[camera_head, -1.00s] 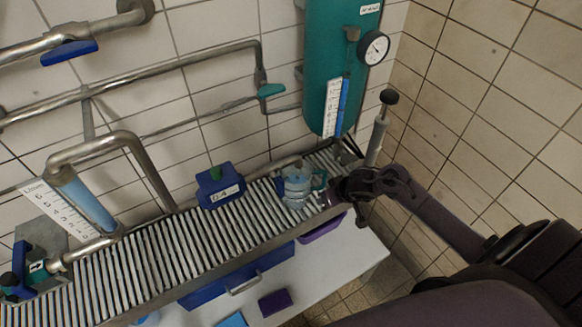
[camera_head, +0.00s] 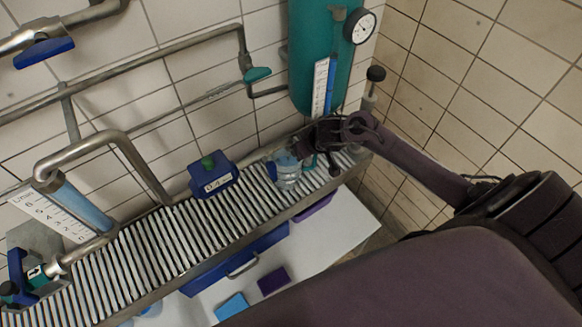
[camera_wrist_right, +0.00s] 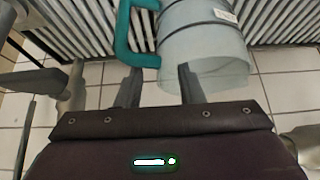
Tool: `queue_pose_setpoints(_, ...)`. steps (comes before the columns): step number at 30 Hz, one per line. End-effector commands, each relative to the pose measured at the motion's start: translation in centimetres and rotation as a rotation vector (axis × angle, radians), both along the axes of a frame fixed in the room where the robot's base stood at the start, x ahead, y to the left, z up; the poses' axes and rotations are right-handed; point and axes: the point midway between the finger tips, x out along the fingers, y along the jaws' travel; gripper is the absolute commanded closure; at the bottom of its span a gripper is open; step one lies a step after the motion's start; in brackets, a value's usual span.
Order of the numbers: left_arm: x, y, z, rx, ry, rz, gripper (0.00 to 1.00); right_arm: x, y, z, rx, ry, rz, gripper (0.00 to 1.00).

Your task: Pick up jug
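My left gripper is not in view.
A blue valve box (camera_head: 213,178) stands on the rack (camera_head: 160,250) left of the jug. The green tank (camera_head: 318,60) with a gauge (camera_head: 359,26) hangs behind. Pipes run along the tiled wall. Below are a blue sponge (camera_head: 231,305) and a purple one (camera_head: 273,280).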

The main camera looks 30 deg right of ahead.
Motion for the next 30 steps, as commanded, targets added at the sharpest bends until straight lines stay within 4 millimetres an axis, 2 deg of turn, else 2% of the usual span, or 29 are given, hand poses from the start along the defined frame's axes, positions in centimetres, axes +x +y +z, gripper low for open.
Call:
queue_pose_setpoints(6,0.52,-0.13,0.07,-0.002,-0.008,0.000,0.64,0.06,-0.01,-0.04,0.000,-0.001,0.000,0.67)
queue_pose_setpoints(14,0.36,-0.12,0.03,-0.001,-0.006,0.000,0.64,0.03,-0.01,-0.05,0.000,0.000,0.000,1.00)
queue_pose_setpoints(30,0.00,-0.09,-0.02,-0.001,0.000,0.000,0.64,-0.11,-0.01,-0.21,-0.001,0.004,0.001,1.00)
